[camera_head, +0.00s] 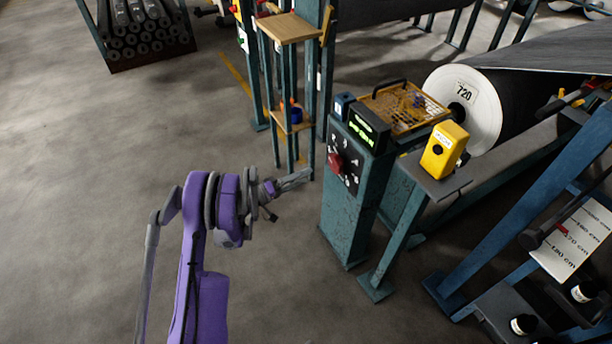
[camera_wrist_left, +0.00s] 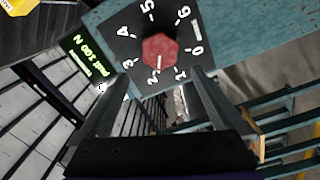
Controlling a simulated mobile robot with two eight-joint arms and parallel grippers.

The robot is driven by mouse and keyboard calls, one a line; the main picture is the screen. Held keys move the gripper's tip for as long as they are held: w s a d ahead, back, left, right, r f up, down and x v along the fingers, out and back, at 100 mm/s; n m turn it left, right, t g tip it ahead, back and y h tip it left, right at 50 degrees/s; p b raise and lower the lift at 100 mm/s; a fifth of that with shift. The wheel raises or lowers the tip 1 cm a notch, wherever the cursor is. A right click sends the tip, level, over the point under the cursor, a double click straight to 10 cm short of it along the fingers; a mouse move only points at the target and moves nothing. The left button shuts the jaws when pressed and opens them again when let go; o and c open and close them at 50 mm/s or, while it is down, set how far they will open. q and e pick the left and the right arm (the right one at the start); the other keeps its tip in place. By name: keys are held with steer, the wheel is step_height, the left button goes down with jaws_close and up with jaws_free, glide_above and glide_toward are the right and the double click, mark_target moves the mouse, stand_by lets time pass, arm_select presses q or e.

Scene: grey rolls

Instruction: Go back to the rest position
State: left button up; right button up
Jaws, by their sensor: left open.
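My left gripper (camera_head: 288,184) is open and empty, at the end of the purple arm. It is in the air left of the teal control post (camera_head: 346,222) in the head view. In the left wrist view its two fingers stand apart (camera_wrist_left: 162,84), with a red dial knob (camera_wrist_left: 160,50) beyond them. The dial has white numbers around it on a dark panel (camera_wrist_left: 125,45). In the head view the red knob (camera_head: 336,162) sits on the post's front, apart from the gripper. My right gripper is not in view.
A green-lit display (camera_head: 363,128) tops the post beside a yellow mesh tray (camera_head: 403,107). A yellow box (camera_head: 444,150) stands on a small stand. A large roll marked 720 (camera_head: 464,107) lies at right. A wooden-topped stand (camera_head: 287,28) is behind. The floor (camera_head: 90,200) at left is clear.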

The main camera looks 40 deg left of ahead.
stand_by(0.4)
arm_select(q)
steer(key=s+d+r+m+g, duration=0.2)
steer(key=s+d+r+g, duration=0.15)
steer(key=d, duration=0.75)
steer(key=s+d+r+m+g, duration=0.2)
steer(key=d+g, duration=0.3)
steer(key=d, duration=0.5)
steer(key=s+d+r+m+g+y, duration=0.1)
steer(key=s+d+m+g+y, duration=0.2)
steer(key=s, duration=0.9)
steer(key=s+d+r+m+g+y, duration=0.15)
steer(key=s+y, duration=0.25)
steer(key=s, duration=0.7)
step_height(320, 180, up, 23)
steer(key=w+t+p, duration=0.1)
steer(key=p, duration=1.9)
steer(key=shift+w+m+t+p, duration=0.2)
steer(key=shift+m+t+p, duration=0.1)
steer(key=shift+m+p, duration=0.1)
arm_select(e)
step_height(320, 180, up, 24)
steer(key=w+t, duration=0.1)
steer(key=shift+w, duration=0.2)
